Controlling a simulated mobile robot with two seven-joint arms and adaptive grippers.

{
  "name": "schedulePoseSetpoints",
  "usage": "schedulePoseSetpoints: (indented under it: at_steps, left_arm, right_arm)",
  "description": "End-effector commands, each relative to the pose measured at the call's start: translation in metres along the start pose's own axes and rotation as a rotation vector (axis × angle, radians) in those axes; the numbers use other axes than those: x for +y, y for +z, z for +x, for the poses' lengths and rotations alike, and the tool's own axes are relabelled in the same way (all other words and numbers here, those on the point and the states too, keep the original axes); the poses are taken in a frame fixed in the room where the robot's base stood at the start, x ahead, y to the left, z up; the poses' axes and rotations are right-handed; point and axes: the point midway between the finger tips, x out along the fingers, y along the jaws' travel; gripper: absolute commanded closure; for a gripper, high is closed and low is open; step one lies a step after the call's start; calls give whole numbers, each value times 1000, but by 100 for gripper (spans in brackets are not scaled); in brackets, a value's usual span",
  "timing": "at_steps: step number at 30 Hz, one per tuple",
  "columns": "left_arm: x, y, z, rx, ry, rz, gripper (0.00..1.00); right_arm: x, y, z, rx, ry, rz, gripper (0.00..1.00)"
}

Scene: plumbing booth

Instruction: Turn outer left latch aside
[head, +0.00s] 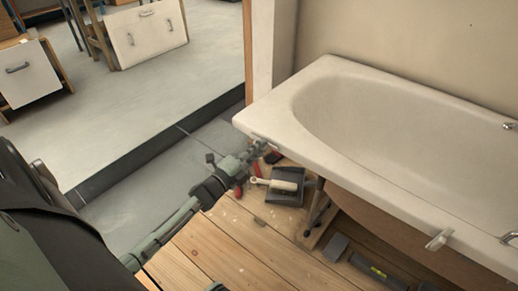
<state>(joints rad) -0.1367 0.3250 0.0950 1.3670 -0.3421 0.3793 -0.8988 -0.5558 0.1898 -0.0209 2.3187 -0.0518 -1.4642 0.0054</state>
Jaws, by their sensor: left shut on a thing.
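The white bathtub (300,95) stands at the right, its rim running from the back left to the front right. My left gripper (257,148) is at the left end of the tub's front rim, just under the edge. It is shut on a small part there, which I take for the outer left latch; the fingers hide most of it, so its angle cannot be told. Another pale latch (438,240) sticks out under the rim farther right.
A dark tray with a pale-handled trowel (284,185) and red-handled tools (254,190) lie below the rim on the wooden floor (222,240). A grey block (335,247) and a long dark tool (378,272) lie by the brown tub panel (395,230). A wooden post (262,50) stands behind.

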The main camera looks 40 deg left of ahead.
Motion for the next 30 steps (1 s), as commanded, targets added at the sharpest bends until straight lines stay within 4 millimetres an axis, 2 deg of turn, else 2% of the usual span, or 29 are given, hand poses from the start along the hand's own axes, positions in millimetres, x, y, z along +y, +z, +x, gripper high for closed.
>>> schedulePoseSetpoints:
  at_steps: [2, 3, 8, 16, 20, 23, 30]
  left_arm:
    - [1, -1, 0, 1, 1, -1, 100]
    - [1, -1, 0, 1, 1, -1, 85]
    - [1, 0, 0, 1, 1, -2, 66]
    - [0, 0, 0, 0, 0, -2, 66]
    - [1, 0, -8, 1, 1, -2, 66]
    - [1, -1, -24, 1, 2, -2, 66]
    - [2, -1, -76, 0, 4, -2, 66]
  right_arm:
    - [0, 1, 1, -2, 0, 0, 60]
    - [0, 1, 1, -3, 0, 0, 60]
    - [0, 2, 2, -6, 0, 0, 60]
    - [-1, 4, 3, -12, -2, 2, 60]
    - [-1, 4, 3, -11, -2, 2, 60]
    - [-1, 3, 3, -10, -2, 1, 60]
    - [-1, 2, 2, -7, -2, 1, 60]
